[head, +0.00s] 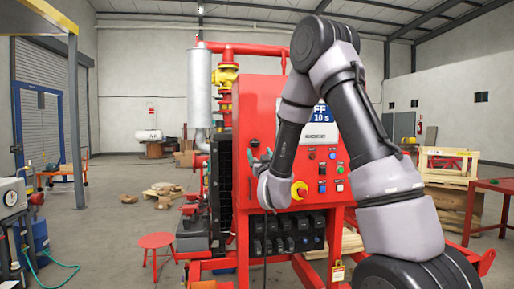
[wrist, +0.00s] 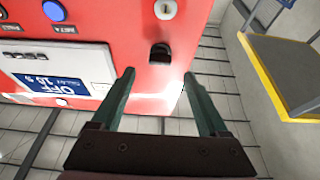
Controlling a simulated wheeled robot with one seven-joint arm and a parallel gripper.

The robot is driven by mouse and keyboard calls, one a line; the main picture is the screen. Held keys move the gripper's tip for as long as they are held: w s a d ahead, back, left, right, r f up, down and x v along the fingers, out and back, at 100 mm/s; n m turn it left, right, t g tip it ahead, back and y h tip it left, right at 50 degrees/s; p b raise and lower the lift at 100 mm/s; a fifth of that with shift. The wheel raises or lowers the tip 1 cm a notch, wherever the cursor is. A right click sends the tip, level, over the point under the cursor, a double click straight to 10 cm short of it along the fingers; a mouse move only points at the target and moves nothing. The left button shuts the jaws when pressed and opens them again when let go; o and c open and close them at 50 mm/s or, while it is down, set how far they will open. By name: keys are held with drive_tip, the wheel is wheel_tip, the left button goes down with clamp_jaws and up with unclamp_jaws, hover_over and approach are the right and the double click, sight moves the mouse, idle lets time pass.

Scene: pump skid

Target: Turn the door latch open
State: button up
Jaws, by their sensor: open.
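The door latch (wrist: 160,53) is a small black piece on the red cabinet door (wrist: 110,50), close to the door's edge in the wrist view. My gripper (wrist: 158,75) is open, with its two dark green fingers apart and nothing between them. In the wrist view the latch shows just beyond the fingertips, roughly centred between them. I see no contact with it. In the head view my gripper (head: 260,157) is at the left part of the red cabinet front (head: 258,100), partly hidden by my arm.
A pale round lock (wrist: 165,9) is near the latch. In the head view a red-and-yellow knob (head: 299,190) and several buttons are right of my gripper. A silver cylinder (head: 199,90) stands left of the cabinet.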

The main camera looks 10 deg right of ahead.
sight(256, 144)
drive_tip(key=x, duration=0.5)
drive_tip(key=shift+w+r, duration=0.15)
drive_tip(key=shift+w, duration=0.15)
clamp_jaws()
